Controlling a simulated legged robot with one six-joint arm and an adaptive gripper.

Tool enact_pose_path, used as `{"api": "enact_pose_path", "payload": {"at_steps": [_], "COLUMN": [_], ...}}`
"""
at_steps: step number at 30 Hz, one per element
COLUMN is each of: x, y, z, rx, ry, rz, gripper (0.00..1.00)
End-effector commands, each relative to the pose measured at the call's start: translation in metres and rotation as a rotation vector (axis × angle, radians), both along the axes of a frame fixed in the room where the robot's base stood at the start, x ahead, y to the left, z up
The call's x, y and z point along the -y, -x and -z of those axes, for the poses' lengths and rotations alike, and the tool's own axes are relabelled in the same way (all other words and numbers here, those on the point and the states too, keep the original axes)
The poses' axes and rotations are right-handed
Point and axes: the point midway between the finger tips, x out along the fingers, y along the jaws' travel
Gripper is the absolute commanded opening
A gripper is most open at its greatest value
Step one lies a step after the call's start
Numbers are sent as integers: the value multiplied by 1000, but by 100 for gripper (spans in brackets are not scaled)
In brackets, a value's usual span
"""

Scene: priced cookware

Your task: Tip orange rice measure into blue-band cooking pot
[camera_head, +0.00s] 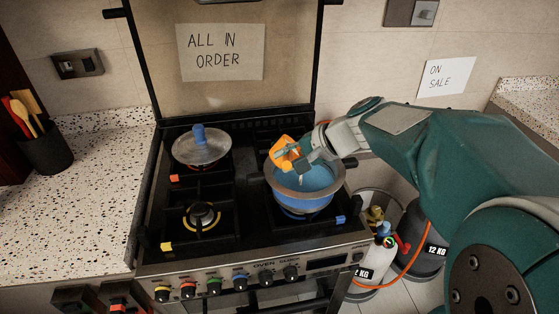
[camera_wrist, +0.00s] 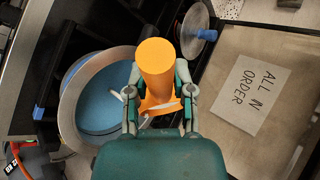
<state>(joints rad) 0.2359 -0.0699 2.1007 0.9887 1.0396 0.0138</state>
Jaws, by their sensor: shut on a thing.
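The orange rice measure (camera_head: 281,149) is held in the air over the far left rim of the blue-band cooking pot (camera_head: 307,203). It is tilted. My gripper (camera_head: 301,158) is shut on it from the right. In the wrist view the measure (camera_wrist: 157,62) sits between the two fingers of my gripper (camera_wrist: 159,97), with a plain round orange end toward the camera. The pot (camera_wrist: 69,115) lies beside it on the left, with a grey rim and a blue inside. Small white pieces show by the measure and over the pot; I cannot tell whether they are rice.
The pot stands on the right side of the black stove (camera_head: 245,215). A lidded pan (camera_head: 201,150) with a blue knob stands at the back left. The front left burner (camera_head: 202,214) is bare. A utensil holder (camera_head: 46,150) stands on the left counter; gas cylinders (camera_head: 423,240) stand at right.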

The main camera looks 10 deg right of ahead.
Motion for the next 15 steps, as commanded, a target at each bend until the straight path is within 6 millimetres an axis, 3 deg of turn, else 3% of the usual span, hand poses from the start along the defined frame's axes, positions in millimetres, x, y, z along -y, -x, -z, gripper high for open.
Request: {"api": "enact_pose_path", "payload": {"at_steps": [15], "x": [42], "y": [-2], "z": [11], "rx": [-20], "ry": [-661], "rz": [6], "gripper": [0]}}
